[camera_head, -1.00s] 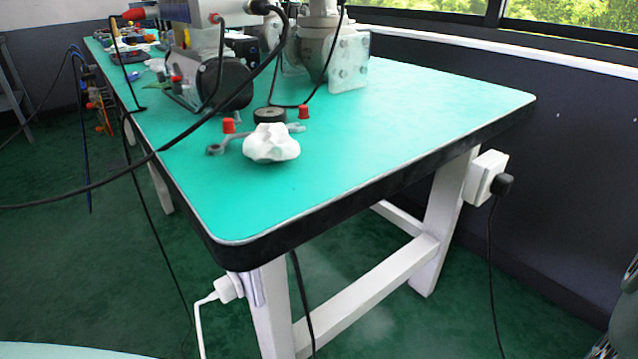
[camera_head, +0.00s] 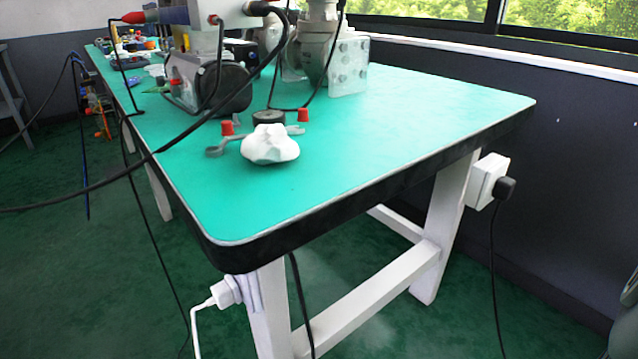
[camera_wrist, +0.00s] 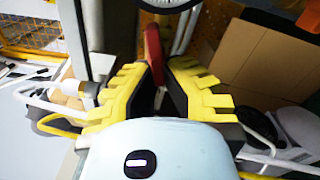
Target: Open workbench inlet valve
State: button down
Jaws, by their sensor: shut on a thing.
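My gripper (camera_wrist: 160,68), with yellow toothed pads on black fingers, shows only in the wrist view. Its fingertips are close together on a narrow red handle (camera_wrist: 153,48), which stands between them and points away from me. I take the handle to be the inlet valve's lever; the valve's body is not clear. A pale rounded part of my gripper hides what lies below the fingers. In the head view the workbench (camera_head: 400,120) has a green top, and neither my gripper nor the handle can be made out there.
In the wrist view, cardboard boxes (camera_wrist: 265,55) stand at right and a white fitting with a pipe (camera_wrist: 70,88) lies left of the fingers. In the head view, a white lump (camera_head: 270,145) and a machine (camera_head: 215,85) sit on the bench. A black cable (camera_head: 100,185) crosses at left.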

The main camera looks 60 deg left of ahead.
jog(key=shift+r, duration=0.15)
dwell(0.7)
jog(key=c, duration=1)
grip_release()
jog(key=shift+d, duration=0.1)
jog(key=a, duration=1.2)
jog(key=shift+s, duration=0.4)
jog(key=shift+a, duration=0.1)
